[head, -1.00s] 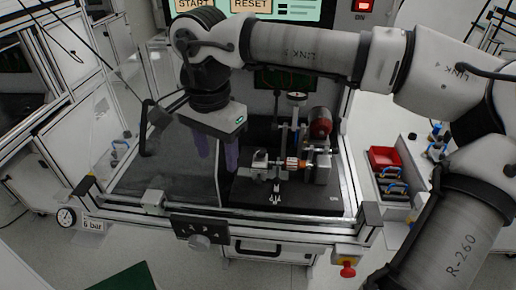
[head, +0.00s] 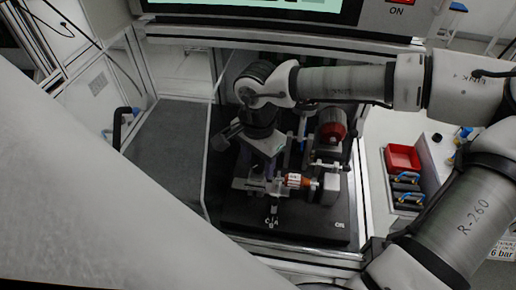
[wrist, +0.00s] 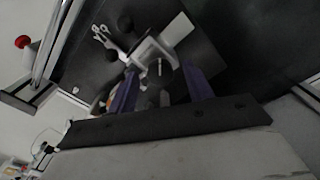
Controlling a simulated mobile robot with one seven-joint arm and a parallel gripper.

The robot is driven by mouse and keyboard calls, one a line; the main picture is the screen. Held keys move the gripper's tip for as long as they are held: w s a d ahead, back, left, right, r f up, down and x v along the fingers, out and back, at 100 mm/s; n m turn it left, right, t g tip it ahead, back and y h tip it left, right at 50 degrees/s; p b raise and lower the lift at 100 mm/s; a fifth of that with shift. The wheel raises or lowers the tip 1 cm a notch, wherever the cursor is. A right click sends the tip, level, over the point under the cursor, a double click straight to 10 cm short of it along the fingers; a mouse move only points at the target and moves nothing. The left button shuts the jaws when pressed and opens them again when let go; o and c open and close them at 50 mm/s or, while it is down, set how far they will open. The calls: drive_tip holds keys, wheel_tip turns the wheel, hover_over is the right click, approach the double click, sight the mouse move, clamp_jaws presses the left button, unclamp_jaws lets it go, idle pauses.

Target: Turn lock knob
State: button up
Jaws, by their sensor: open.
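My gripper (wrist: 159,72) is open, its two purple fingers apart on either side of a light grey clamp block (wrist: 152,48) with a small pin, in the wrist view. I cannot tell whether the fingers touch anything. In the head view my gripper (head: 268,168) is over the left part of the test fixture, its tips partly hidden. The copper-coloured stator (head: 298,181) sits in the fixture just right of it. Round black knobs (wrist: 125,22) show near the block in the wrist view; I cannot tell which is the lock knob.
A red cylindrical part (head: 332,124) stands behind the stator on the black base plate (head: 300,228). A grey mat (head: 172,160) at left is clear. A large pale surface blocks the head view's lower left.

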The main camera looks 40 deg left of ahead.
drive_tip(key=c, duration=1)
drive_tip(key=shift+o, duration=0.2)
